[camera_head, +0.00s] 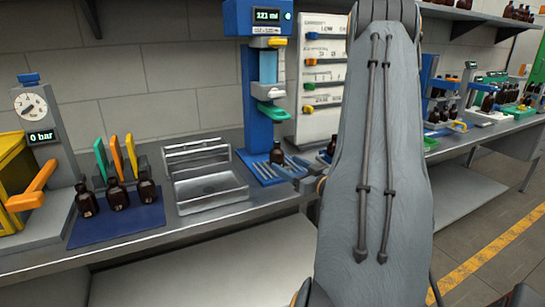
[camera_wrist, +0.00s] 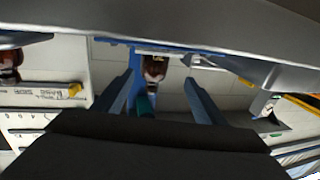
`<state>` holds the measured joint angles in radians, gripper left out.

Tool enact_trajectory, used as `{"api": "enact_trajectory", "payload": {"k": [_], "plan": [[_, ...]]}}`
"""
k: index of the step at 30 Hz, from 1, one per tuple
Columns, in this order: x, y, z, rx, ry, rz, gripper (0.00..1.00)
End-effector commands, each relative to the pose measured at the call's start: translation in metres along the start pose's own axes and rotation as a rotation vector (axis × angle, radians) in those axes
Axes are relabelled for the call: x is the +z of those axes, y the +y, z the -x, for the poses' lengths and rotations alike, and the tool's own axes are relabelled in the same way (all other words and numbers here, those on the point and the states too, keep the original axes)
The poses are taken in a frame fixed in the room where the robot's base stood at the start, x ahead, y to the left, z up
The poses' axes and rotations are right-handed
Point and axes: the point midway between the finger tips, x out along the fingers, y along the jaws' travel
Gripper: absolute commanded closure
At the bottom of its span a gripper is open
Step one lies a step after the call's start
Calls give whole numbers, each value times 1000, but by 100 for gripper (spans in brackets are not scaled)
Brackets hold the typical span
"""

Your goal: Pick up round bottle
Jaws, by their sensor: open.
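A dark amber bottle (camera_head: 277,154) stands upright on the blue slatted base of the filling stand. In the wrist view, which looks upside down, an amber bottle (camera_wrist: 154,66) with a pale label shows between the fingertips, apparently the same one. My gripper (camera_wrist: 160,80) is open, with one finger on each side of that bottle and a gap visible to each. In the head view my gripper (camera_head: 294,171) is partly hidden by my arm, close to the bottle's right front. Another dark bottle (camera_head: 331,146) shows partly beside my arm. I cannot tell which bottle is the round one by shape.
The blue filling stand (camera_head: 254,105) rises behind the bottle, with a green piece (camera_head: 271,113) above it. Several bottles stand on a blue mat (camera_head: 118,226). A gauge stand (camera_head: 50,170) is far left. The bench front (camera_head: 250,211) is clear.

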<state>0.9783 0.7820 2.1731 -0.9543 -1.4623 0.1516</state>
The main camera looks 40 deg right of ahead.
Motion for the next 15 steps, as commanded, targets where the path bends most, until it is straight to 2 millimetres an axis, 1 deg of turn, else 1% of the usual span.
{"api": "enact_trajectory", "payload": {"k": [5,12,15], "plan": [[-1,7,-14,9,1,0,35],[1,9,-48,7,1,1,35],[1,9,-54,9,0,0,35]]}}
